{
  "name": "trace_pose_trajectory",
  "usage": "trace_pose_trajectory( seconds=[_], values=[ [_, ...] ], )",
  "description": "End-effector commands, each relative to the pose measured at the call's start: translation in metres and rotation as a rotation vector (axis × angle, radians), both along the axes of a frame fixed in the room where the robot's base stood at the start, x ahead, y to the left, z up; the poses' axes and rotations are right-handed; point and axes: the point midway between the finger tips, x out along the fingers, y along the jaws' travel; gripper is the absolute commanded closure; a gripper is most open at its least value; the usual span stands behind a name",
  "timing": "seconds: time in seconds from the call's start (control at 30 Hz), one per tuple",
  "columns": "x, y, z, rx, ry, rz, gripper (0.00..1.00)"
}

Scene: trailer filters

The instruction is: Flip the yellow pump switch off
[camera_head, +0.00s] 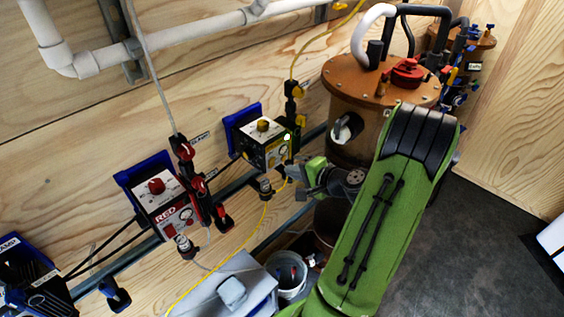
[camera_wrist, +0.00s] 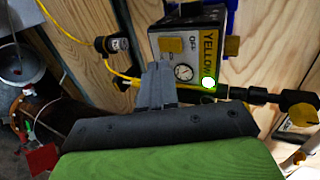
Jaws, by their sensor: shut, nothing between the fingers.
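The yellow pump box (camera_head: 270,152) is mounted on the wooden wall in the head view, with a yellow knob (camera_head: 263,124) on top. In the wrist view the box (camera_wrist: 200,62) bears the word YELLOW, OFF lettering, a round gauge (camera_wrist: 183,72) and a glowing white-green light (camera_wrist: 208,82). A yellow square switch part (camera_wrist: 171,45) shows on its face, and another yellow part (camera_wrist: 232,46) at its side. My gripper (camera_head: 290,172) is shut and empty just below right of the box. Its fingertips (camera_wrist: 160,68) overlap the box's lower left in the wrist view; contact cannot be told.
A red pump box (camera_head: 168,205) with red valves is on the wall to the left. A brown tank (camera_head: 360,105) with hoses stands behind my arm. A yellow cable (camera_wrist: 75,40) and black inline fittings (camera_wrist: 255,93) run close to the gripper. Dark floor lies open at right.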

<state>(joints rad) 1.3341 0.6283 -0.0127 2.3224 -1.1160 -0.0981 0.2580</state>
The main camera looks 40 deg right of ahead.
Motion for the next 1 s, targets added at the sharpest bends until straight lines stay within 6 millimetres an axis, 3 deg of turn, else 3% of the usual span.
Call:
trace_pose_trajectory(
  seconds=[0.1, 0.3, 1.0],
  values=[
    [0.024, 0.002, 0.001, -0.003, -0.001, 0.006, 1.0],
    [0.044, 0.002, 0.003, -0.001, -0.001, 0.002, 1.0],
    [0.053, 0.002, 0.006, 0.0, 0.003, 0.001, 1.0]
  ],
)
